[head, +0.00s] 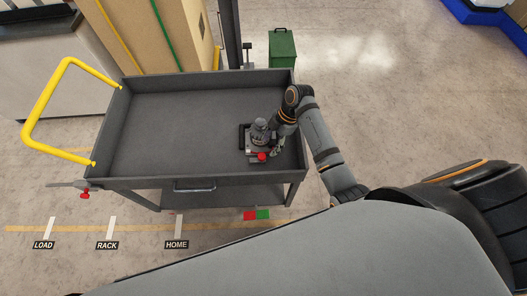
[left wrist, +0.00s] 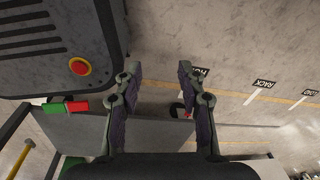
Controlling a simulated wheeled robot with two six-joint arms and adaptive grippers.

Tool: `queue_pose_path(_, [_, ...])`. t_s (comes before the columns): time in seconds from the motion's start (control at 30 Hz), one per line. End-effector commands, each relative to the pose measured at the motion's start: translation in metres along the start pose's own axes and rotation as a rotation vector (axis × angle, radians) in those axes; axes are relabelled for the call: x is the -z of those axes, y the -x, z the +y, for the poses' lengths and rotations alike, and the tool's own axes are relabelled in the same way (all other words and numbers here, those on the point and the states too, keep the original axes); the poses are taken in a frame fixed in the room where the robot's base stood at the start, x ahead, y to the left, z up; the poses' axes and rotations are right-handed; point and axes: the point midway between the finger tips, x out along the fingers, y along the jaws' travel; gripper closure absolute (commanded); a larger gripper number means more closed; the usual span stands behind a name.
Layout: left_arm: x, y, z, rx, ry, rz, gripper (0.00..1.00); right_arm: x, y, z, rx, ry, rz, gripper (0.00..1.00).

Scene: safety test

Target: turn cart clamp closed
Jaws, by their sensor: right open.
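A dark grey clamp fixture (head: 260,139) with a round upright part stands on the right part of the cart's tray. A red knob (head: 262,156) shows at its front. My right gripper (head: 276,146) is low beside the fixture's right side, open; its fingers are small and partly merge with the fixture, so I cannot tell whether they touch it. The grey cart (head: 165,125) has a yellow handle (head: 47,105) at its left. My left gripper (left wrist: 158,72) is open and empty in the left wrist view, with floor between its fingers.
A grey lever with a red knob (head: 85,195) sticks out at the cart's front left corner. Cardboard boxes (head: 150,35) and a green bin (head: 283,48) stand behind. Floor labels LOAD, RACK and HOME (head: 176,244) lie in front.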

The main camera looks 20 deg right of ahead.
Motion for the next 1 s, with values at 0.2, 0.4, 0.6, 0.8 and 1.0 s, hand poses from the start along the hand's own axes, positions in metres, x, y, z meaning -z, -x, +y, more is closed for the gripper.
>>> queue_pose_path(0.2, [0.006,-0.001,0.000,0.000,0.000,0.010,0.60,0.001,-0.046,-0.001,0.001,-0.002,0.001,0.47])
queue_pose_path(0.4, [0.029,-0.002,-0.001,0.001,0.001,0.044,0.60,0.000,-0.066,0.000,-0.001,-0.001,-0.001,0.47])
queue_pose_path(0.6, [0.024,-0.002,-0.001,0.001,0.001,0.036,0.60,0.000,-0.069,0.000,-0.001,-0.001,-0.002,0.47])
queue_pose_path(0.8, [0.017,-0.002,0.000,0.001,0.001,0.026,0.60,0.000,-0.068,0.000,-0.001,-0.001,-0.002,0.61])
queue_pose_path(1.0, [0.015,-0.002,0.000,0.001,0.001,0.023,0.60,0.000,-0.068,0.000,-0.001,-0.001,-0.002,0.89])
